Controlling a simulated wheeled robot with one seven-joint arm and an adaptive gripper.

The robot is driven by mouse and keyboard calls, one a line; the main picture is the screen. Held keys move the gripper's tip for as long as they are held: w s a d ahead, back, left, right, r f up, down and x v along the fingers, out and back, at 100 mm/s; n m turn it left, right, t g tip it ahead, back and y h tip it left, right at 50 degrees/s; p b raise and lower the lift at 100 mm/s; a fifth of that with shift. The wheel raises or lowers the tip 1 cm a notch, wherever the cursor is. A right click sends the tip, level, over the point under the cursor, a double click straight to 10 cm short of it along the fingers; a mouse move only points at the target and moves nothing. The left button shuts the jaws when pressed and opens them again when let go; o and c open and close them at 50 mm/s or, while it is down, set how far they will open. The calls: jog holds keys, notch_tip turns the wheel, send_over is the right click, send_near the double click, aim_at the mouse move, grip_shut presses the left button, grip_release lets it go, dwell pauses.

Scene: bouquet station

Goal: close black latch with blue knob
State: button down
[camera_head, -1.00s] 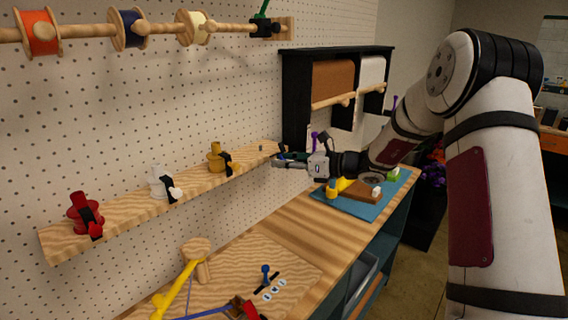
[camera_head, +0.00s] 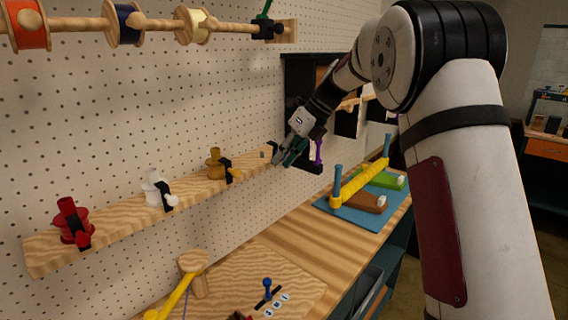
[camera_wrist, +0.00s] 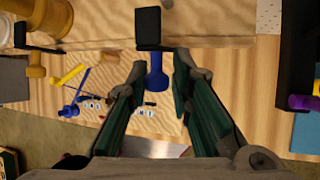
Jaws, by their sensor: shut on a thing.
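In the wrist view, the black latch (camera_wrist: 148,30) is at the top centre, and its blue knob (camera_wrist: 157,72) extends down from it between my two fingertips. My gripper (camera_wrist: 160,70) has its dark green fingers on either side of the knob and is shut on it. In the head view, my gripper (camera_head: 285,155) tilts down at the right end of the wooden shelf (camera_head: 120,220), beside the small black latch (camera_head: 273,149). The blue knob is hidden there behind the fingers.
A purple knob (camera_head: 318,152) is just right of my gripper. A yellow roller (camera_head: 360,183) stands over a blue mat (camera_head: 345,219) below.

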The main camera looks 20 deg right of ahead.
jog(key=shift+w+a+r+g+h+b, duration=0.15)
jog(key=shift+a+g+h+b, duration=0.4)
jog(key=shift+g, duration=0.25)
jog(key=shift+a, duration=0.1)
jog(key=c, duration=1.5)
grip_release()
jog(key=shift+d, duration=0.2)
jog(key=shift+r, duration=0.1)
